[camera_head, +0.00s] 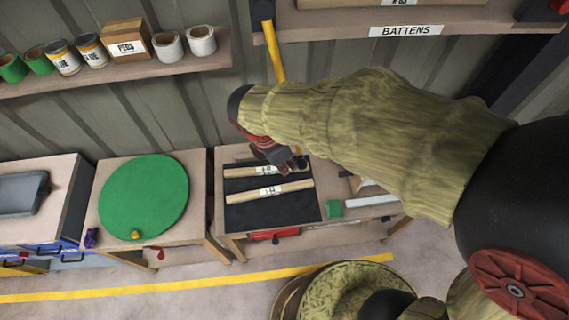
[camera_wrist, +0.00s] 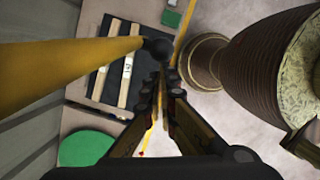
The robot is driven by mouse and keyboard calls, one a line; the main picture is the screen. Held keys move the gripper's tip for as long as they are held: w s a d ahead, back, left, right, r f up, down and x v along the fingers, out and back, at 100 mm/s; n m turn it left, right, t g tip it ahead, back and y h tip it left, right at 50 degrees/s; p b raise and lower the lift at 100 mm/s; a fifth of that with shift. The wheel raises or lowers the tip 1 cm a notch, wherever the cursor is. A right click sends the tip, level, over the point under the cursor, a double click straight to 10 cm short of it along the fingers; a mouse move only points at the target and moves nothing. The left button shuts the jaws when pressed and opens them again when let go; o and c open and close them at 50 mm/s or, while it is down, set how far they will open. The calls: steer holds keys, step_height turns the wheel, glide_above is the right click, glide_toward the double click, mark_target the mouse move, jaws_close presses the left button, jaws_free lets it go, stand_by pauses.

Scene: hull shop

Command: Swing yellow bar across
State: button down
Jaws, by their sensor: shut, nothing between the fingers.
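The yellow bar (camera_head: 275,52) hangs from a dark bracket at the left end of the upper right shelf. It slopes down to the right, and its middle is hidden behind my arm. In the wrist view the bar (camera_wrist: 65,72) comes in large from the left and ends in a black knob (camera_wrist: 158,48). My gripper (camera_head: 290,168) is in front of the workbench, close to the bar's lower end. In the wrist view my gripper (camera_wrist: 161,78) is shut and empty, its fingertips just below the knob. I cannot tell whether they touch it.
The workbench has a black mat (camera_head: 270,210) with labelled battens (camera_head: 270,191). A green disc (camera_head: 143,197) lies on the table to the left. Cans and a PEGS box (camera_head: 126,41) stand on the left shelf (camera_head: 190,64). A patterned round object (camera_head: 345,292) stands on the floor below.

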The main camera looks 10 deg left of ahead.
steer(key=w+d+r+t+h+p, duration=0.1)
steer(key=w+d+r+h+p, duration=0.2)
steer(key=d, duration=0.5)
steer(key=w+d+r+h+p, duration=0.1)
steer(key=d+r+h+p, duration=0.15)
steer(key=d+r, duration=0.5)
steer(key=w+d+r+t+h+p, duration=0.1)
steer(key=w+d+r+h+p, duration=0.15)
steer(key=d, duration=0.75)
steer(key=w+d+r+t+h+p, duration=0.1)
steer(key=d+r+h+p, duration=0.2)
steer(key=r, duration=0.9)
steer(key=w+d+r+t+h+p, duration=0.1)
steer(key=d+r+h+p, duration=0.3)
steer(key=d+r+p, duration=0.3)
steer(key=shift+d+r+n+p, duration=0.15)
steer(key=shift+r+n+p, duration=0.35)
steer(key=shift+r, duration=2.15)
